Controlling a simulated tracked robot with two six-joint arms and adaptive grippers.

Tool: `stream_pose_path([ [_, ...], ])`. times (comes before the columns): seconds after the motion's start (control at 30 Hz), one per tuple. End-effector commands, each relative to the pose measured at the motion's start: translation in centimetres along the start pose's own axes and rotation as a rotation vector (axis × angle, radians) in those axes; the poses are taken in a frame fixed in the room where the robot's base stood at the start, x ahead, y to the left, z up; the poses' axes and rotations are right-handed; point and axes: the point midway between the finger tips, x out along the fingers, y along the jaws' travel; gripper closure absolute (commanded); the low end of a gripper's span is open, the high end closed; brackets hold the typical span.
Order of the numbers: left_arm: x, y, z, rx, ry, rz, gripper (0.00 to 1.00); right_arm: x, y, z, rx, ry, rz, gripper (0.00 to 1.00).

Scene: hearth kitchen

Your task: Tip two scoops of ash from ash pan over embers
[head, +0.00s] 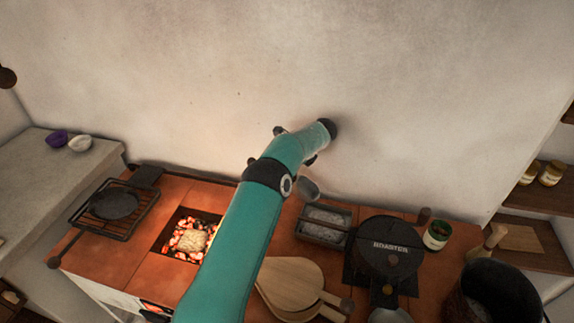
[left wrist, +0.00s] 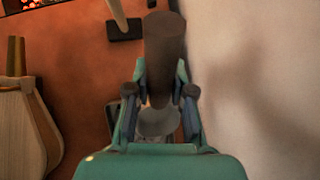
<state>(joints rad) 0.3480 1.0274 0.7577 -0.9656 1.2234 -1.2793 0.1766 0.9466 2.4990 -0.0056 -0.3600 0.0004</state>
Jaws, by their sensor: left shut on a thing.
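My left gripper (left wrist: 162,85) is shut on the dark handle of a scoop (left wrist: 165,45). In the head view, the scoop's grey bowl (head: 308,188) hangs above the back of the ash pan (head: 325,235), apart from it as far as I can see. I cannot tell whether the bowl holds ash. The ash pan is a dark rectangular pan with grey ash in it. The embers (head: 185,222) glow red in a square opening left of my arm, with a pale lumpy patch on their middle. My arm hides the gripper's fingers in the head view. My right gripper is not in view.
A dark round roaster (head: 390,247) stands right of the pan, with an open tin (head: 437,235) beyond. Wooden paddles (head: 290,285) lie in front. A skillet on a rack (head: 115,205) is at left. The plaster wall (head: 400,100) rises close behind my arm.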

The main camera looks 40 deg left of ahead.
Motion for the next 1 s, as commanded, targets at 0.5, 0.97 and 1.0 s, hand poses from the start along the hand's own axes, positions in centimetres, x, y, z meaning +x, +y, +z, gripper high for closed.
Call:
stream_pose_path([
  [0.5, 3.3, 0.6, -2.1, -0.002, -0.001, 0.002, 1.00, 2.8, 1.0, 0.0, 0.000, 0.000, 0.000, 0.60],
  [0.97, 5.4, 0.9, -4.3, -0.004, -0.001, 0.001, 1.00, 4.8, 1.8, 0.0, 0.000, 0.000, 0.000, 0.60],
  [1.0, 5.5, 0.9, -4.5, -0.004, -0.001, 0.001, 1.00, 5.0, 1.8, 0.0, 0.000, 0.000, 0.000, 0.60],
])
